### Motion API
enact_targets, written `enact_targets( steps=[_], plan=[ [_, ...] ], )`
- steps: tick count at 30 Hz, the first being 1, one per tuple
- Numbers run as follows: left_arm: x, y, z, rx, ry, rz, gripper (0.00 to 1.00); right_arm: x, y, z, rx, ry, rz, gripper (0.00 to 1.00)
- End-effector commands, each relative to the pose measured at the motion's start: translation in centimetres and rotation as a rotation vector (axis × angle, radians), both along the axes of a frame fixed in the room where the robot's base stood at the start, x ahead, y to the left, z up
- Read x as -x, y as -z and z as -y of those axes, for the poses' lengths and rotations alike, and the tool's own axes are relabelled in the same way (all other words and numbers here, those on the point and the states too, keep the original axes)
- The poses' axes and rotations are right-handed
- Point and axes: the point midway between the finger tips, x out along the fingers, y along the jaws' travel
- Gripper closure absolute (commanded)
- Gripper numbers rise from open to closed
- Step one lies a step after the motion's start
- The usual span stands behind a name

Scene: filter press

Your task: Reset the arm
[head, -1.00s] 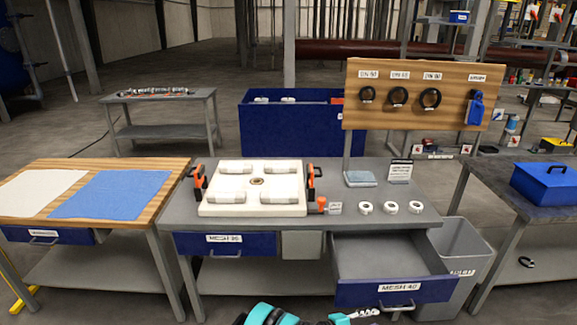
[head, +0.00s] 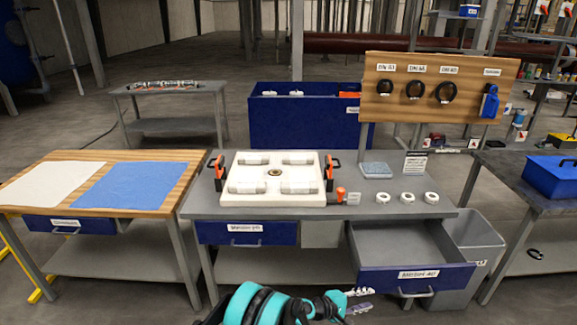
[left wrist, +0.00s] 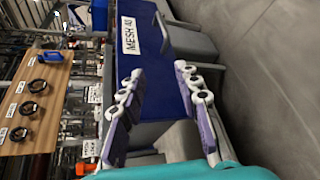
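My left gripper (head: 359,301) is at the bottom of the head view, in front of the pulled-out drawer marked MESH 40 (head: 416,277). In the left wrist view its two purple-padded fingers (left wrist: 158,74) stand well apart with nothing between them, so it is open and empty. The blue drawer front (left wrist: 152,62) with its label shows beyond the fingertips there. The gripper appears apart from the drawer. Part of my teal left arm shows behind the gripper. My right gripper is in neither view.
The open drawer looks empty and juts from the grey bench (head: 215,207). A white filter plate (head: 230,200), three white rings and a blue-grey pad (head: 376,170) lie on the bench. A grey bin (head: 485,245) stands right of the drawer. A wooden table (head: 190,170) is at left.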

Motion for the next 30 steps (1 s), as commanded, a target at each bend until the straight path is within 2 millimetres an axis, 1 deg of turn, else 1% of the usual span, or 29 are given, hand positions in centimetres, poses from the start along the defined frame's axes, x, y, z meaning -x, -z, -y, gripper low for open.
enact_targets(
  steps=[1,5,8,11,12,14,15,17,18,20,21,23,24,26,27,29,30],
  plan=[
    [-0.3,-1.0,-0.6,-0.02,-0.004,0.015,0.67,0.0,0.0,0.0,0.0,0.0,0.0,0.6],
    [-1.0,-3.6,-2.3,-0.088,-0.006,0.064,0.67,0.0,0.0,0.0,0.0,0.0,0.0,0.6],
    [-1.4,-6.1,-4.2,-0.159,-0.009,0.113,0.67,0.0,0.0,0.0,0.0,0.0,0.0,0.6],
    [-1.5,-9.3,-7.1,-0.254,-0.01,0.175,0.67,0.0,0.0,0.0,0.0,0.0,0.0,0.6],
    [-1.3,-10.7,-8.4,-0.299,-0.009,0.202,0.67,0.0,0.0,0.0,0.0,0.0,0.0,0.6],
    [-0.8,-12.7,-10.6,-0.369,-0.006,0.241,0.67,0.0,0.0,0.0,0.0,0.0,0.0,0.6],
    [-0.4,-13.8,-12.0,-0.414,-0.003,0.266,0.67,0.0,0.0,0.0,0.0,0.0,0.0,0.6],
    [0.5,-15.5,-14.2,-0.485,0.003,0.299,0.67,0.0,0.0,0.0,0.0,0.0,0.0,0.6],
    [1.2,-16.5,-15.7,-0.532,0.007,0.323,0.67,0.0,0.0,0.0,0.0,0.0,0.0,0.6],
    [2.3,-18.0,-18.0,-0.603,0.015,0.353,0.67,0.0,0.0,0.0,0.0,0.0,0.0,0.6],
    [3.2,-18.8,-19.5,-0.65,0.021,0.374,0.67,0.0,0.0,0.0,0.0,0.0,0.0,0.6],
    [4.8,-19.9,-21.8,-0.723,0.031,0.4,0.67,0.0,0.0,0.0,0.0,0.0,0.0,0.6],
    [5.9,-20.6,-23.3,-0.77,0.041,0.417,0.67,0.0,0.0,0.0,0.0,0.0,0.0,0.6],
    [7.6,-21.4,-25.6,-0.843,0.054,0.439,0.67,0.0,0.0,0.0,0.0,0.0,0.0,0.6],
    [8.9,-21.8,-27.1,-0.89,0.064,0.452,0.67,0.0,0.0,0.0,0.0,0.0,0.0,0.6],
    [10.8,-22.3,-29.3,-0.964,0.081,0.471,0.67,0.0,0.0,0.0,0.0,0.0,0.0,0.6],
    [12.2,-22.5,-30.8,-1.011,0.093,0.481,0.67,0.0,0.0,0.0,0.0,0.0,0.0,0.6]
  ],
)
